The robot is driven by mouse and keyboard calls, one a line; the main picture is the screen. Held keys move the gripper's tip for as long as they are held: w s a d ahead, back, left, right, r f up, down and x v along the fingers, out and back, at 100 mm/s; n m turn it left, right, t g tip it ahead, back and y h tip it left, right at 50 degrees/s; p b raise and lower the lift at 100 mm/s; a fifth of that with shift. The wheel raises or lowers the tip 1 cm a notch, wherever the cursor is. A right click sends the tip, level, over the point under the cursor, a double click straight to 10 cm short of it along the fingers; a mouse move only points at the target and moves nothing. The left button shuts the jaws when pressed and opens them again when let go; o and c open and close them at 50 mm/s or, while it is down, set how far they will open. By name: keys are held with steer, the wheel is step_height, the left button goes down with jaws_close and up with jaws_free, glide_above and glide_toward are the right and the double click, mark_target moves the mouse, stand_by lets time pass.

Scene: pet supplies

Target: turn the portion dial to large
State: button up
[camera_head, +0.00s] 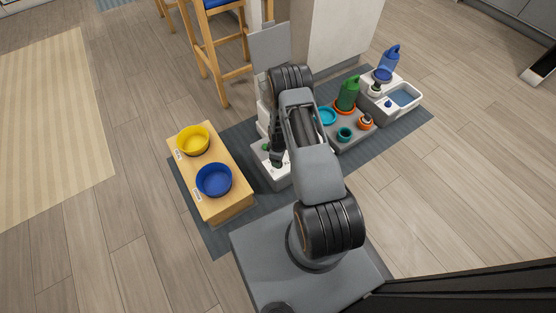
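A white machine (272,176), apparently the feeder, stands on the dark mat in the middle of the camera_head view. My arm hides much of it. A small green part (266,147) shows on it beside my gripper; I cannot tell whether this is the portion dial. No dial setting or label can be read. My gripper (278,160) points down over the machine's front part. Its fingers are dark and small, so I cannot tell whether they touch anything or are open or shut.
A wooden stand (230,208) with a yellow bowl (193,140) and a blue bowl (214,180) is to the left. To the right are a grey tray with a green bottle (348,94), and a fountain-like unit with a water basin (403,97). Stools stand behind.

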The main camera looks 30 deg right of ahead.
step_height(320, 180, up, 9)
steer(key=p, duration=0.3)
steer(key=shift+r, duration=0.2)
stand_by(0.3)
steer(key=s+a+r+m+t+p, duration=0.15)
steer(key=r+p, duration=0.65)
steer(key=r, duration=1.3)
steer(key=w+a+r+m+p, duration=0.1)
steer(key=a+r+m+p, duration=0.2)
steer(key=r+p, duration=1.15)
steer(key=s+a+r+m+p, duration=0.1)
steer(key=s+r+p, duration=0.2)
steer(key=r, duration=0.8)
steer(key=s+a+r+m+t+p, duration=0.1)
steer(key=s+a+r+m+p, duration=0.1)
steer(key=s+r, duration=0.5)
steer(key=s+a+r+m+t+p, duration=0.1)
steer(key=s+r+p, duration=0.3)
steer(key=r, duration=1.3)
steer(key=shift+s+a+r+m, duration=0.2)
steer(key=shift+s+a+m, duration=0.15)
steer(key=shift+s+a, duration=0.4)
steer(key=shift+s+d, duration=0.1)
